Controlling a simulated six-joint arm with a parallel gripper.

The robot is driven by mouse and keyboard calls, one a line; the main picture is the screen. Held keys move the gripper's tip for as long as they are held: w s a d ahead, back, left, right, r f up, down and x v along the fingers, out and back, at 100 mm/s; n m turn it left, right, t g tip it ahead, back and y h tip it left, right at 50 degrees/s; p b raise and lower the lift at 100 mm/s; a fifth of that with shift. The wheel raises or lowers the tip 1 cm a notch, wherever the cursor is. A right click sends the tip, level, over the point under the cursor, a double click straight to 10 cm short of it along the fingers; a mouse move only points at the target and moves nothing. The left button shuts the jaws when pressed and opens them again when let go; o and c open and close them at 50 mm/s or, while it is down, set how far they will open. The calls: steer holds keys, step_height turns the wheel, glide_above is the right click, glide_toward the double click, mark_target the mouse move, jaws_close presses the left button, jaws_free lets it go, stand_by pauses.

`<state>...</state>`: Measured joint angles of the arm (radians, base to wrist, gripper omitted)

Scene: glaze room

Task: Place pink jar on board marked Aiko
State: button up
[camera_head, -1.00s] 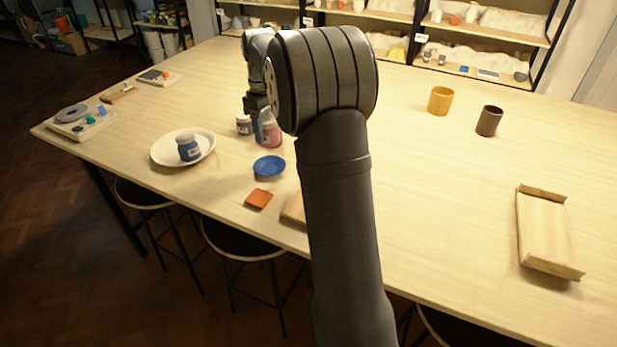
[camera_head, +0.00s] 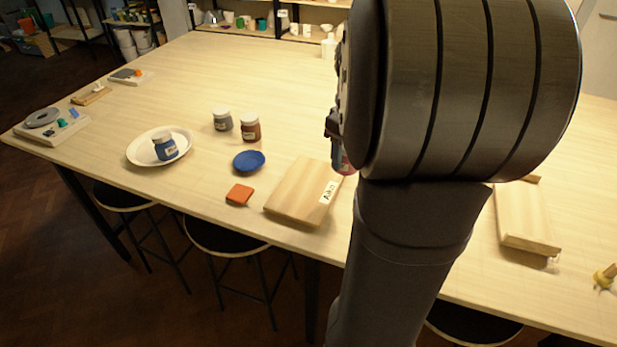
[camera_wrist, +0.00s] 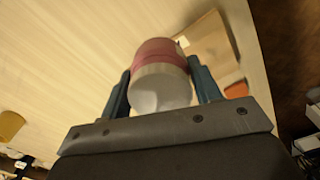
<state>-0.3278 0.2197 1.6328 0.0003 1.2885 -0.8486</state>
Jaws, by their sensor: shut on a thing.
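The pink jar (camera_wrist: 158,52) with a pale lid is between the two fingers of my gripper (camera_wrist: 160,82), which is shut on it. In the head view the pink jar (camera_head: 343,160) shows only partly, at the edge of my arm, with part of my gripper (camera_head: 332,128) above it. They appear off the table, to the right of the board marked Aiko (camera_head: 296,188). That board is light wood, lies flat near the front edge and looks bare apart from its white label. The board also shows in the wrist view (camera_wrist: 210,48), beyond the jar.
Left of the board are an orange square (camera_head: 239,194), a blue dish (camera_head: 248,161), a grey jar (camera_head: 222,121) and a reddish-brown jar (camera_head: 250,129). A white plate (camera_head: 136,150) bears a blue jar (camera_head: 165,148). A wooden piece (camera_head: 525,215) lies right of my arm.

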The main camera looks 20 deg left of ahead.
steer(key=a+f, duration=0.1)
steer(key=a, duration=0.2)
steer(key=a+f, duration=0.2)
steer(key=a, duration=0.1)
steer(key=a+f, duration=0.2)
steer(key=a, duration=0.1)
steer(key=shift+w+a+f, duration=0.1)
steer(key=shift+w+f, duration=0.1)
steer(key=shift+w, duration=0.05)
steer(key=shift+a+f, duration=0.1)
steer(key=shift+f, duration=1.95)
steer(key=shift+f, duration=0.2)
steer(key=o, duration=1.1)
steer(key=shift+r, duration=0.1)
step_height(320, 180, up, 12)
steer(key=shift+r, duration=0.1)
